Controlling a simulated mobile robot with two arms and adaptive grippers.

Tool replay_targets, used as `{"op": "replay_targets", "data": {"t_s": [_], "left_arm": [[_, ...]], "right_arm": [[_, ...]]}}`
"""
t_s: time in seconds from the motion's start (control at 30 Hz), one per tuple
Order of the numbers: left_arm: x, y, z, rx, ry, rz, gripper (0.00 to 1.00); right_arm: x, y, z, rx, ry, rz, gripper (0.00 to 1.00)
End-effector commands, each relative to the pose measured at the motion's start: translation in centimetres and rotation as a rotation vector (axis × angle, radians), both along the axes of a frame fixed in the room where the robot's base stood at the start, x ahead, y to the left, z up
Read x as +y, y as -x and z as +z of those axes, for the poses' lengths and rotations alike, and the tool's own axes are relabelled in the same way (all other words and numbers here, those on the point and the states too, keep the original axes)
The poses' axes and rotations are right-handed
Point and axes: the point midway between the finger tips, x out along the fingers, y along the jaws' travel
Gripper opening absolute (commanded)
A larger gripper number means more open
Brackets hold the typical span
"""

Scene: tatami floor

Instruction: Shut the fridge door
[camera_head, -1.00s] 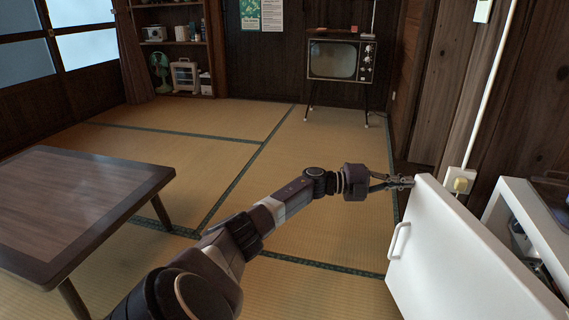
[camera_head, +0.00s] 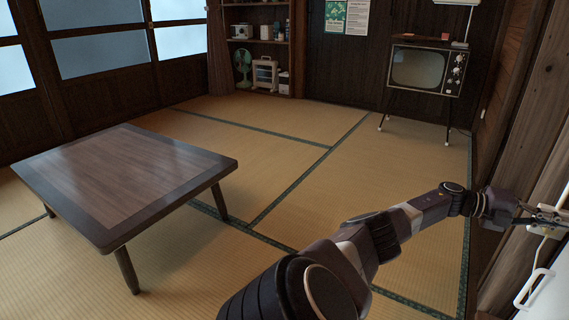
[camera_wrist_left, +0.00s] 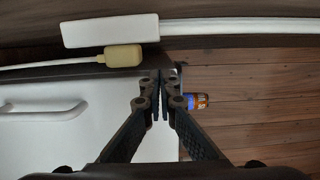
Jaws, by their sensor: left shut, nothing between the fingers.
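The fridge door (camera_head: 552,301) is white and shows only in part at the lower right edge of the head view, with its white handle (camera_head: 534,289). In the left wrist view the white door (camera_wrist_left: 55,140) and its handle (camera_wrist_left: 45,112) lie left of the fingers. My left gripper (camera_head: 556,216) is at the right edge of the head view, near the door's upper edge. In the wrist view its fingers (camera_wrist_left: 158,82) are shut and empty beside the door's edge. I cannot tell whether they touch it. The fridge body is outside the head view. My right gripper is not in view.
A low wooden table (camera_head: 120,180) stands at the left. A television (camera_head: 420,68) stands on legs at the back right. The tatami between them is clear. A small bottle (camera_wrist_left: 195,101) with a blue label shows right of the fingers in the wrist view.

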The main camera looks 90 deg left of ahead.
Motion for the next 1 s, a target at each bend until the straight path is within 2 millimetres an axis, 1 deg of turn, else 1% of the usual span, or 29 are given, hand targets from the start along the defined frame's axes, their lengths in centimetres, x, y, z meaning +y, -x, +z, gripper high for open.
{"op": "replay_targets", "data": {"t_s": [0.23,0.6,1.0], "left_arm": [[0.22,-0.23,-0.01,0.0,0.0,0.021,0.0],[-0.06,-0.55,0.34,-0.007,0.004,0.026,0.0],[-0.09,-0.43,0.64,-0.01,0.005,0.024,0.0]], "right_arm": [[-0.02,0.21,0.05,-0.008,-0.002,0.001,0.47],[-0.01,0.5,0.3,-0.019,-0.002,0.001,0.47],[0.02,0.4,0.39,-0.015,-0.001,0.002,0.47]]}}
